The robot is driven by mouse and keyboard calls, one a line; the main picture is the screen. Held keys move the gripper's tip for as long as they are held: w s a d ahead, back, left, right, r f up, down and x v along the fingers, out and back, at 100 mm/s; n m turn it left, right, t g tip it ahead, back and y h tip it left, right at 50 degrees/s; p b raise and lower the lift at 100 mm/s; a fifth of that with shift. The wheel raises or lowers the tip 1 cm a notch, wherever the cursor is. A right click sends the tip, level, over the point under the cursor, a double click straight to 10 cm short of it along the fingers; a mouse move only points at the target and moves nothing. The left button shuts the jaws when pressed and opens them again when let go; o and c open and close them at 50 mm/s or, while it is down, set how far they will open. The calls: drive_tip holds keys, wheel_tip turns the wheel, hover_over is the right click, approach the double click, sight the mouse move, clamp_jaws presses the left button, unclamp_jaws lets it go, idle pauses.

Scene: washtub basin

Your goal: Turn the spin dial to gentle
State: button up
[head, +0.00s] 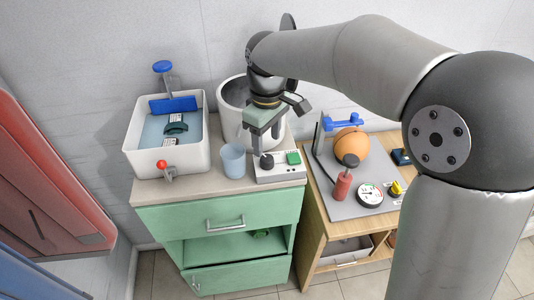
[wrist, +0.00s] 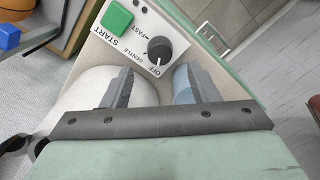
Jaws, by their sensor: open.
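The spin dial (wrist: 159,49) is a round black knob on a white control panel (head: 279,177). In the wrist view the words OFF, GENTLE and FAST are printed around it. A small pale mark seems to lie on its OFF side, but the exact setting is hard to tell. A green START button (wrist: 117,17) is beside it. The dial also shows in the head view (head: 267,161). My gripper (wrist: 154,82) is open and empty, with the dial just beyond its fingertips and apart from them. In the head view my gripper (head: 261,143) is above the panel, fingertips partly hidden.
A light blue cup (head: 233,161) stands close left of the panel. A white drum (head: 231,95) is behind my gripper. A white basin (head: 140,161) with a red-knobbed tap (head: 163,167) is left. A wooden table (head: 316,208) with a grey board and orange ball (head: 352,144) is right.

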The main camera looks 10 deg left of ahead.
sight(267, 158)
wheel_tip(267, 158, down, 6)
drive_tip(key=shift+r, duration=0.1)
drive_tip(key=c, duration=1)
